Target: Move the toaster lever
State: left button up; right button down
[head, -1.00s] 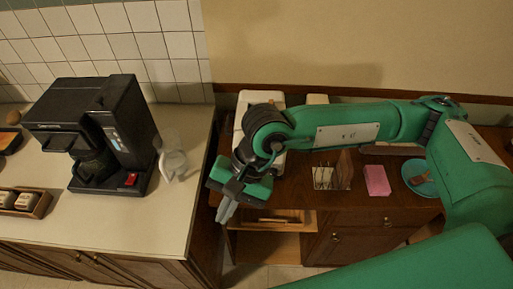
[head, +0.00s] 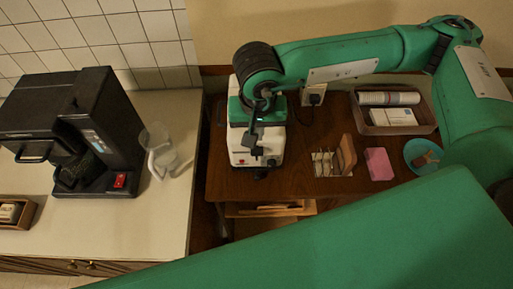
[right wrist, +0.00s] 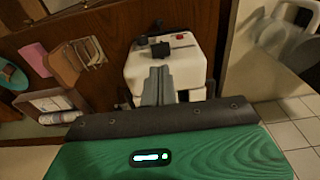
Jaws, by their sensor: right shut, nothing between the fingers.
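The white toaster (head: 240,152) stands on the dark wooden cabinet, partly hidden in the head view by my right arm. It also shows in the right wrist view (right wrist: 190,66). A black lever knob (right wrist: 160,48) sticks out at its end, near a small red button; the knob also shows at the front end in the head view (head: 261,174). My right gripper (head: 257,150) is over the toaster, fingers shut and empty. In the right wrist view its fingertips (right wrist: 159,70) lie just short of the knob; whether they touch the toaster I cannot tell. My left gripper is not in view.
A wire rack with a wooden board (head: 346,155), a pink block (head: 378,163), a blue plate (head: 419,168) and a bin (head: 428,126) stand right of the toaster. A black coffee maker (head: 105,130) and a clear jug (head: 160,155) stand on the left counter, across a gap.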

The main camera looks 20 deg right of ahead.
send_over(257, 152)
jog(key=f, duration=0.5)
jog(key=shift+s+f+b, duration=0.15)
jog(key=shift+s+b, duration=0.1)
jog(key=shift+b, duration=0.15)
jog(key=shift+w+f, duration=0.1)
jog(key=shift+f, duration=0.8)
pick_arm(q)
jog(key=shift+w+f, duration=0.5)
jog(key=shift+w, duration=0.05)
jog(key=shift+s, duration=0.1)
